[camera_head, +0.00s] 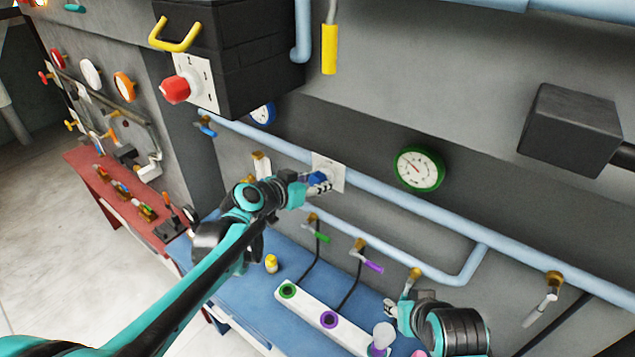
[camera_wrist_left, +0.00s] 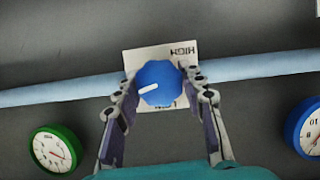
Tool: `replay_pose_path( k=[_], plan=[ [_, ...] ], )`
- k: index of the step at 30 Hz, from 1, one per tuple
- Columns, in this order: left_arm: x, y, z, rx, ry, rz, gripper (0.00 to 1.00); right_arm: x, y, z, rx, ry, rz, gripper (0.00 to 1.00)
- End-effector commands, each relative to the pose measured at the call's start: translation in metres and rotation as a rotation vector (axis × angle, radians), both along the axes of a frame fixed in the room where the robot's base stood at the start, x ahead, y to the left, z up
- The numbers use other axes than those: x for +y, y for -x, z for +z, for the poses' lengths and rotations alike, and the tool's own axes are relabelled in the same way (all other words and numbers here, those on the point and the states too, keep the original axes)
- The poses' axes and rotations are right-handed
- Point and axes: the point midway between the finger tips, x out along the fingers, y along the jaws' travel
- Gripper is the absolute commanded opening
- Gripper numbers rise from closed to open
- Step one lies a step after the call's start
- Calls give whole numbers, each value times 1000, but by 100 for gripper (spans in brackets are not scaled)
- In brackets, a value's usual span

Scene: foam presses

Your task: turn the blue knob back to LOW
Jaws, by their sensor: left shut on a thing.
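The blue knob (camera_head: 317,178) sits on a white plate (camera_head: 334,165) on the grey wall. In the left wrist view the knob (camera_wrist_left: 159,83) lies between the two fingers of my left gripper (camera_wrist_left: 162,93), which is shut on it. The knob's white mark points left and slightly down in that view. The word HIGH reads upside down at the plate's (camera_wrist_left: 138,56) upper right; lettering below the knob is partly hidden. My right gripper (camera_head: 400,309) is low at the right, over the blue bench; I cannot tell how far its fingers are apart.
A light blue pipe (camera_head: 384,195) runs along the wall behind the plate. A green gauge (camera_head: 419,169) is to the right. A black box with a red knob (camera_head: 175,90) hangs at upper left.

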Motion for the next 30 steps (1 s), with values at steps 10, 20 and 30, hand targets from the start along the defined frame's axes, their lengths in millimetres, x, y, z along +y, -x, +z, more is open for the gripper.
replay_pose_path(
  k=[10, 20, 30],
  plan=[
    [2, -2, -1, 193, 268, 4, 11, 0, 0, -13, 0, 0, 0, 40],
    [3, -2, -3, 376, 522, 3, 11, 0, 0, -29, 0, 0, 0, 40],
    [3, -2, -4, 563, 779, 3, 11, 0, 0, -47, 0, 0, 0, 40]
  ],
)
